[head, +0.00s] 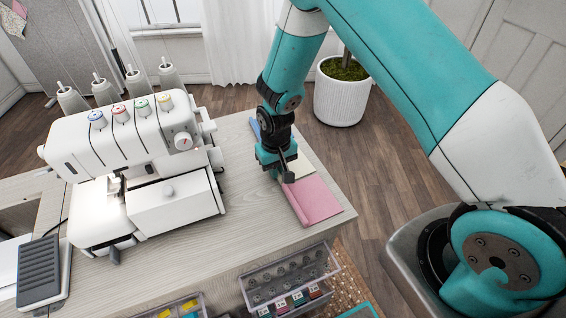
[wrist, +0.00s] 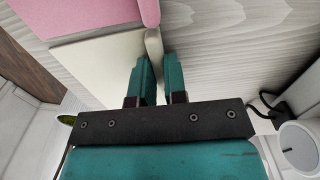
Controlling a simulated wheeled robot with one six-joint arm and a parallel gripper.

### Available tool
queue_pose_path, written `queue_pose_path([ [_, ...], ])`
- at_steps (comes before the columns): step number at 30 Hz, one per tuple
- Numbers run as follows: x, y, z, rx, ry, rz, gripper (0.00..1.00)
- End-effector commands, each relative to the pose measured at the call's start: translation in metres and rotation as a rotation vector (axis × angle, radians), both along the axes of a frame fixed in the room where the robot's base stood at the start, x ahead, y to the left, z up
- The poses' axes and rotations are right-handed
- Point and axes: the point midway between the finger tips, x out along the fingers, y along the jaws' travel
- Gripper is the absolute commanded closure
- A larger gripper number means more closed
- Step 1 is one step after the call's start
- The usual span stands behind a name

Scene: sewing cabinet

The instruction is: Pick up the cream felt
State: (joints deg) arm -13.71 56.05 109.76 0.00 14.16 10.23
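The cream felt (head: 301,165) lies on the cabinet top, partly hidden by my gripper in the head view. In the wrist view it is a flat pale sheet (wrist: 95,62) with a thicker folded edge (wrist: 153,45) along its right side. My gripper (head: 287,178) is low over the felt, pointing down. In the wrist view its fingers (wrist: 159,62) stand a small gap apart, at the folded edge. The left finger covers part of that edge. I cannot tell whether the fingers touch it.
A pink felt (head: 316,199) lies directly beside the cream one, and a blue piece (head: 254,128) lies behind. A white serger (head: 125,150) stands at left. A clear bobbin box (head: 290,278) is at the front. Bare cabinet top lies between serger and felts.

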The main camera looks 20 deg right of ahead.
Motion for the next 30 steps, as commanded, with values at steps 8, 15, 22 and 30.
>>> queue_pose_path([
  [8, 0.0, 0.0, 0.0, 0.0, 0.0, 0.0, 1.0],
  [15, 0.001, 0.0, 0.007, 0.0, -0.001, 0.0, 1.0],
  [22, 0.001, 0.0, 0.043, 0.001, -0.006, 0.0, 1.0],
  [30, 0.001, 0.0, 0.123, 0.001, -0.007, 0.0, 1.0],
])
